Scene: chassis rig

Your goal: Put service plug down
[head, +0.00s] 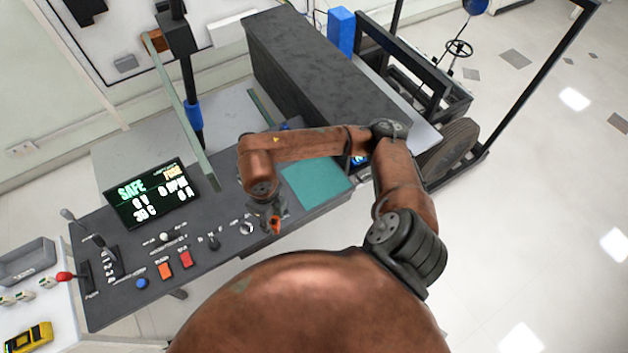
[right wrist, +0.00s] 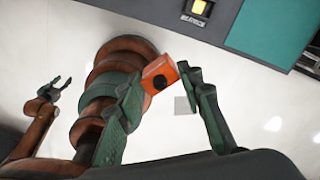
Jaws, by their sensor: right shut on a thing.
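The service plug appears as a small orange block with a dark round part (right wrist: 160,74), held between the fingertips of my right gripper (right wrist: 163,78) in the right wrist view. In the head view the orange plug (head: 275,225) shows small below the right gripper (head: 266,212), over the front part of the dark control desk (head: 205,262). A teal mat (head: 318,186) lies on the desk to the right of the gripper. My left gripper (right wrist: 55,90) shows at the left of the right wrist view, its fingers apart and empty; it does not show in the head view.
A screen (head: 152,193) reading SAFE stands on the desk. Levers, knobs, an orange button (head: 166,270) and a red button (head: 186,259) line the desk. A long dark box (head: 320,75) stands behind the mat. A yellow toy-like car (head: 28,338) sits at lower left.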

